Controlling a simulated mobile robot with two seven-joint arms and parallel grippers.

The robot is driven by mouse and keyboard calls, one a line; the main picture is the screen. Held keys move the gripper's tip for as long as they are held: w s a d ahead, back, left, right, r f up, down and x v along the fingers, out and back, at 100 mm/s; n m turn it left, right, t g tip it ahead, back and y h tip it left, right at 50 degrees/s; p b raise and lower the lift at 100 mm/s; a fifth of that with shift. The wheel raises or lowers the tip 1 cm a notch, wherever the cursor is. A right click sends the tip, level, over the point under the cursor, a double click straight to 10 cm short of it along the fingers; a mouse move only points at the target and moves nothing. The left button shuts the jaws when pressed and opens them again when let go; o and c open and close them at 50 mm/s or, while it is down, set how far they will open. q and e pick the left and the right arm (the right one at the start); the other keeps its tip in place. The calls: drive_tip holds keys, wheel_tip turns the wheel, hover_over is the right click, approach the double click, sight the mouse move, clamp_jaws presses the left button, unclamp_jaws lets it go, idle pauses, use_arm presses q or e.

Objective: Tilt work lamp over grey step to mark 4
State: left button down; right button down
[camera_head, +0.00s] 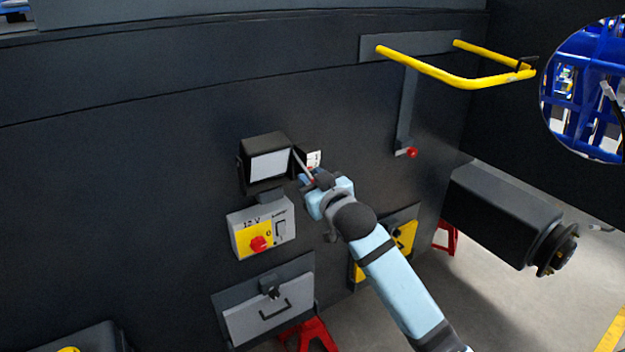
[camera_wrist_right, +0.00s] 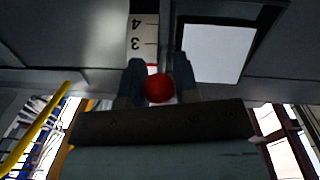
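The work lamp (camera_head: 268,160) is a black box with a pale front on the dark chassis wall, above a folded grey step panel (camera_head: 265,310). It also shows in the right wrist view (camera_wrist_right: 210,52). Beside it is a white scale plate (camera_head: 314,158); the right wrist view shows its marks 4 and 3 (camera_wrist_right: 142,35), with a red line beyond the 3. My right gripper (camera_head: 309,180) is at the lamp's right side. In the wrist view its fingers close on both sides of a red ball knob (camera_wrist_right: 158,88). My left gripper is out of view.
A switch box (camera_head: 262,228) with a red knob sits between lamp and step. A yellow rail (camera_head: 450,75) and a red-tipped lever (camera_head: 408,153) are at the upper right. A yellow-black panel (camera_head: 402,236) lies behind my right arm. A dark axle (camera_head: 510,215) sticks out at right.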

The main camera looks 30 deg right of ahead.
drive_tip(key=shift+f+b, duration=0.2)
drive_tip(key=shift+b, duration=0.15)
drive_tip(key=w+f+t+b, duration=0.4)
drive_tip(key=b, duration=0.7)
drive_tip(key=shift+f+t, duration=0.35)
drive_tip(key=shift+t, duration=0.05)
drive_tip(key=shift+w+a, duration=0.1)
drive_tip(key=shift+w, duration=0.05)
drive_tip(key=c, duration=1.3)
unclamp_jaws()
drive_tip(key=o, duration=0.3)
drive_tip(key=shift+o, duration=0.3)
drive_tip(key=shift+w+f, duration=0.1)
drive_tip(key=shift+w, duration=0.05)
